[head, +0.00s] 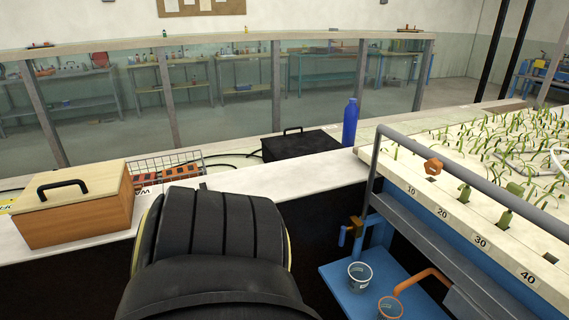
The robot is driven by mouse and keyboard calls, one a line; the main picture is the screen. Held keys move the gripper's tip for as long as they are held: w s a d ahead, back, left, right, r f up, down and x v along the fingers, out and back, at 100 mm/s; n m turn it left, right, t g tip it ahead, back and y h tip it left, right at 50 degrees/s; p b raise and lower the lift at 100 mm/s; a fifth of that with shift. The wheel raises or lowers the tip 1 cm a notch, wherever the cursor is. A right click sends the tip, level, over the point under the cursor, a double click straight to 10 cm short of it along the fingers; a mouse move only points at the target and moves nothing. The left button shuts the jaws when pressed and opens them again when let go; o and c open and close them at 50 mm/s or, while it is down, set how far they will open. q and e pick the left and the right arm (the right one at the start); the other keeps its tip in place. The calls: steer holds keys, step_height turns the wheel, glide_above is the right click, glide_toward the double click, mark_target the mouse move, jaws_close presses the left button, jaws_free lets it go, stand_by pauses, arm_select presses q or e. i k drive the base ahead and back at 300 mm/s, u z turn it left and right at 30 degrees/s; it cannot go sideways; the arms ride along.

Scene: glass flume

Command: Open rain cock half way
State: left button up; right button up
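No fitting in the head view is labelled as the rain cock, so I cannot tell which one it is. A small blue fitting with an orange part (350,230) sits at the near left end of the planted flume bed (395,170), below the grey rail. An orange hexagonal piece (433,166) and green pieces (464,193) stand along the bed's numbered front edge. An orange bent pipe (425,277) is lower down. My dark arm fills the lower middle. Neither gripper is in view.
A wooden box with a black handle (75,203), a wire basket (165,172), a black case (300,145) and a blue bottle (350,122) stand on the white ledge. Clear cups (361,275) stand on a blue shelf (340,292). A grey rail (460,175) runs along the bed's front.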

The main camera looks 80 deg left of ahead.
mark_target(344, 229)
steer(key=u, duration=3.35)
